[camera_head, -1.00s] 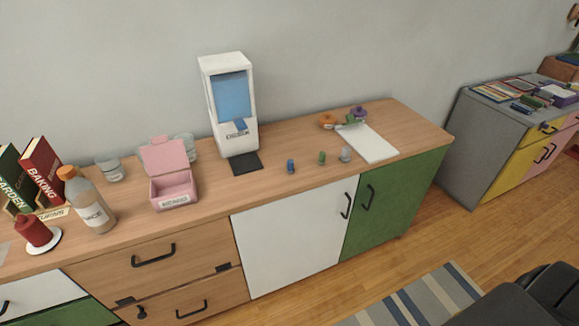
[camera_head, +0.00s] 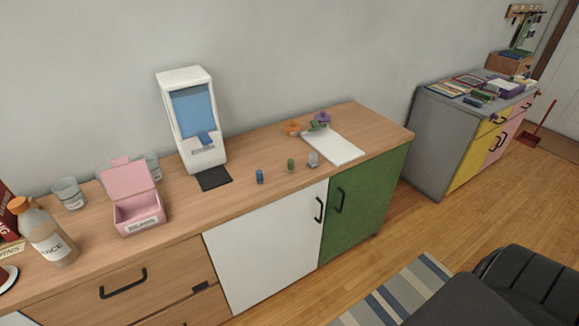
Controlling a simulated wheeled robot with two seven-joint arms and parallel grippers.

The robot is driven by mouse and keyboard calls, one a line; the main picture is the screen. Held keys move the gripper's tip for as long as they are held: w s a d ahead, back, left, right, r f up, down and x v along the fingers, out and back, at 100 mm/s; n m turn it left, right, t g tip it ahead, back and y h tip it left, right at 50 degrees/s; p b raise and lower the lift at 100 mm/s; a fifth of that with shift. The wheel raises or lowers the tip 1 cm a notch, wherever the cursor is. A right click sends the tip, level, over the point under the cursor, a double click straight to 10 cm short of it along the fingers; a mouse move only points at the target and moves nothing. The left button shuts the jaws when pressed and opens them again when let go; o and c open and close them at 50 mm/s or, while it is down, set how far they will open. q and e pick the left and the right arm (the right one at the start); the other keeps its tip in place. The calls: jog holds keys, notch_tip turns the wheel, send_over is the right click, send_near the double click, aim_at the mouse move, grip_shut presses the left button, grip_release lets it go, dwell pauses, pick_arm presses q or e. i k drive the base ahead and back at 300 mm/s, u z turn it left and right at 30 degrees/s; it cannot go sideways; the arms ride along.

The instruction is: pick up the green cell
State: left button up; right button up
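The green cell (camera_head: 291,165) is a small upright cylinder on the wooden sideboard top (camera_head: 243,205), near its front edge. A blue cell (camera_head: 259,176) stands to its left and a whitish-grey one (camera_head: 314,158) to its right, all apart from each other. Neither of my grippers shows in the head view. A dark padded shape at the bottom right is in view, but no gripper fingers show there.
A pink open box (camera_head: 133,199) and a juice bottle (camera_head: 47,234) are at left. Floor is open before the green door (camera_head: 362,208).

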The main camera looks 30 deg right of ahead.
aim_at(290, 162)
jog(key=z, duration=2.5)
jog(key=i, duration=2.75)
jog(key=u, duration=3.2)
